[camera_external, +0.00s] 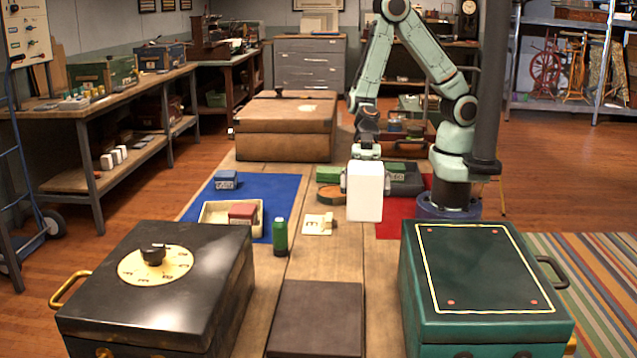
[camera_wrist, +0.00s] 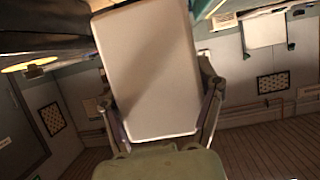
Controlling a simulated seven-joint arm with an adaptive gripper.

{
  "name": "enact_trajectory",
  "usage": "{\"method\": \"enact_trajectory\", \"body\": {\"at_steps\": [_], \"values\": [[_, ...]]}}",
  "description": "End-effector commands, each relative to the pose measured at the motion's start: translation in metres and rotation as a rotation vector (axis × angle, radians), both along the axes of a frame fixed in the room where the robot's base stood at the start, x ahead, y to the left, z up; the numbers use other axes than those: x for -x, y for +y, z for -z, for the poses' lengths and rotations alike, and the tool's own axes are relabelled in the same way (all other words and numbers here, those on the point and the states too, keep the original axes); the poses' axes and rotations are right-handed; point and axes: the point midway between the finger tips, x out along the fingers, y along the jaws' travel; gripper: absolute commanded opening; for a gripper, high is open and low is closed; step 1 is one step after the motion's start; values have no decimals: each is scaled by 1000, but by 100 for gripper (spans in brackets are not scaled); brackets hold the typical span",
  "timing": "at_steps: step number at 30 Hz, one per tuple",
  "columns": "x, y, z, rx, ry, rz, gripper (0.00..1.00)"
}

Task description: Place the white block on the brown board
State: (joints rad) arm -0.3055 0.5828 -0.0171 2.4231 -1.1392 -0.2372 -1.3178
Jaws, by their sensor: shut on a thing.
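The white block (camera_external: 365,195) is a tall upright box. It hangs under my gripper (camera_external: 366,168), which is shut on it, and appears to be in the air above the long wooden table. In the wrist view the white block (camera_wrist: 152,75) fills the middle, with a finger of my gripper (camera_wrist: 162,112) on each side. The brown board (camera_external: 315,318) lies flat and bare at the front centre of the table, nearer the camera and to the left of the block.
A black case with a dial (camera_external: 160,285) stands left of the board and a green case (camera_external: 480,280) right of it. The board's top is clear.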

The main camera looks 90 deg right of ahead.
Motion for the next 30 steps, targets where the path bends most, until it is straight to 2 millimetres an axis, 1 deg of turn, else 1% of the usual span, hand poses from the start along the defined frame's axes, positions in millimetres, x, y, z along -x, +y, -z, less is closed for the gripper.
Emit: {"method": "enact_trajectory", "body": {"at_steps": [2,5,13,15,18,21,26,30], "values": [[5,8,2,0,0,-25,42],[-2,23,9,0,-1,-34,42],[-45,85,43,0,-2,-33,42],[-52,94,62,2,3,-31,42],[-61,105,79,1,1,-29,42],[-67,113,89,0,0,-28,42],[-73,121,101,0,0,-28,42],[-73,120,124,2,4,-28,42]]}}
